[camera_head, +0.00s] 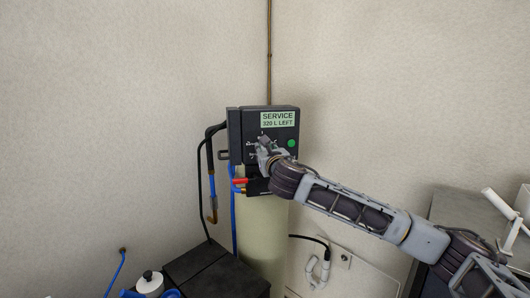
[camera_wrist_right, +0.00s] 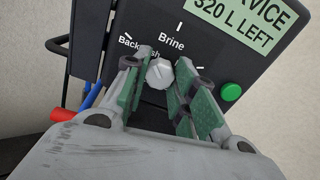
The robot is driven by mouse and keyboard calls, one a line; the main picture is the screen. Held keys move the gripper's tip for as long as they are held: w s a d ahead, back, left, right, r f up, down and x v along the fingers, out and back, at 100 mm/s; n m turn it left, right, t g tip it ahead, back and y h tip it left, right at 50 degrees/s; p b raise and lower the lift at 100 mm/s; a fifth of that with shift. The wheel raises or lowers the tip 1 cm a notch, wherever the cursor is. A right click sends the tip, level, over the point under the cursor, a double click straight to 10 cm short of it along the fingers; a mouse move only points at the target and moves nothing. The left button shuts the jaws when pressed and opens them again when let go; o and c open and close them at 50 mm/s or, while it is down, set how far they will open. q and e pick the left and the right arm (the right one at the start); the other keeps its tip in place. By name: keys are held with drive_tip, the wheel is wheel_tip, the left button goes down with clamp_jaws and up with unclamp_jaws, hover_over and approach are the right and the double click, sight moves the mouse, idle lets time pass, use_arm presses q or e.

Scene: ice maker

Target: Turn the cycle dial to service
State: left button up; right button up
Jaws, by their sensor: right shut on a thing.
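The dark control box (camera_head: 234,125) stands on top of a pale cylinder in the head view. Its green display (camera_head: 278,118) reads "SERVICE 320 L LEFT", and the display shows cut off in the right wrist view (camera_wrist_right: 240,22). The light grey cycle dial (camera_wrist_right: 160,72) sits between the fingers of my right gripper (camera_wrist_right: 162,75), which is shut on it. Labels "Brine" and "Backwash" show around the dial, the latter partly hidden. The dial's pointer direction is hard to tell. In the head view my right gripper (camera_head: 266,152) covers the dial. My left gripper is out of view.
A round green button (camera_wrist_right: 231,92) is right of the dial. Red and blue pipe fittings (camera_wrist_right: 68,114) are at the lower left of the box. The pale cylinder (camera_head: 262,235) stands below, beside a black box (camera_head: 205,268). A white bottle (camera_head: 150,284) is at lower left.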

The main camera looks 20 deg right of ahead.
drive_tip(key=shift+f+n, duration=0.2)
drive_tip(key=shift+n, duration=8.8)
drive_tip(key=o, duration=0.9)
drive_tip(key=shift+o, duration=0.7)
drive_tip(key=shift+r, duration=0.1)
